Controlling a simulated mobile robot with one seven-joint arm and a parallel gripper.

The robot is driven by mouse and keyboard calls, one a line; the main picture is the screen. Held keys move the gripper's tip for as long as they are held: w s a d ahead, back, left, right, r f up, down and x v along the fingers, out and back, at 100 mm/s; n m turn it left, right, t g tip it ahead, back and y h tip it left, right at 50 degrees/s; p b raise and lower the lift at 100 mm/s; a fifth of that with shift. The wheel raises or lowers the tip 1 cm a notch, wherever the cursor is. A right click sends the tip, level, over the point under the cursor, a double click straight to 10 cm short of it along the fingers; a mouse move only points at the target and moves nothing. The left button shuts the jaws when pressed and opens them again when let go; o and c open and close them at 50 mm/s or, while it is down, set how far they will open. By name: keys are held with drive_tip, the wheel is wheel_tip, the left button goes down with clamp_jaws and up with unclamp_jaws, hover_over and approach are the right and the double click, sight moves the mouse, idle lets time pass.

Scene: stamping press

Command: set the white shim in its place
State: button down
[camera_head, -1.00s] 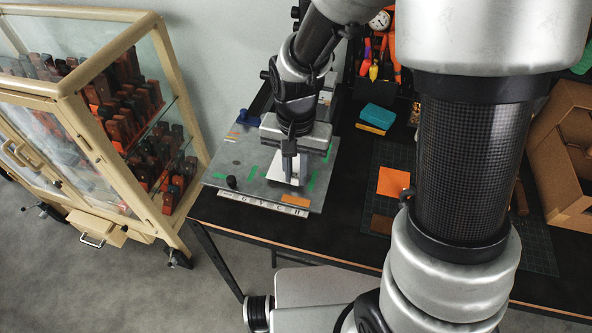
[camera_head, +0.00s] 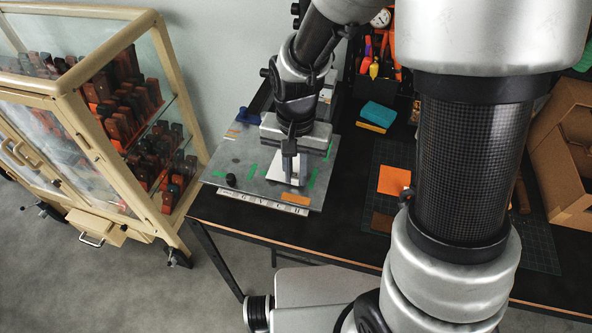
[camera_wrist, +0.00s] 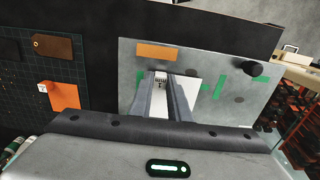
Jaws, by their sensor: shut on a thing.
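The white shim (camera_head: 276,171) is a pale flat piece at the grey plate (camera_head: 225,160), among short green marks. My gripper (camera_head: 289,179) points down over the plate and is shut on the shim. The fingers and wrist hide part of the shim. I cannot tell whether its underside touches the plate.
The plate carries an orange label (camera_head: 296,198), a black knob (camera_head: 230,179) and a lettered strip along its front edge. An orange card (camera_head: 394,180) lies on the dark mat to the right. Teal and yellow blocks (camera_head: 377,116) lie behind. A glass cabinet (camera_head: 85,120) stands left.

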drive_tip(key=shift+f, duration=0.35)
drive_tip(key=c, duration=1.6)
unclamp_jaws()
drive_tip(key=shift+r, duration=0.15)
wheel_tip(320, 180, up, 17)
drive_tip(key=shift+r+p, duration=0.1)
drive_tip(key=shift+p, duration=0.4)
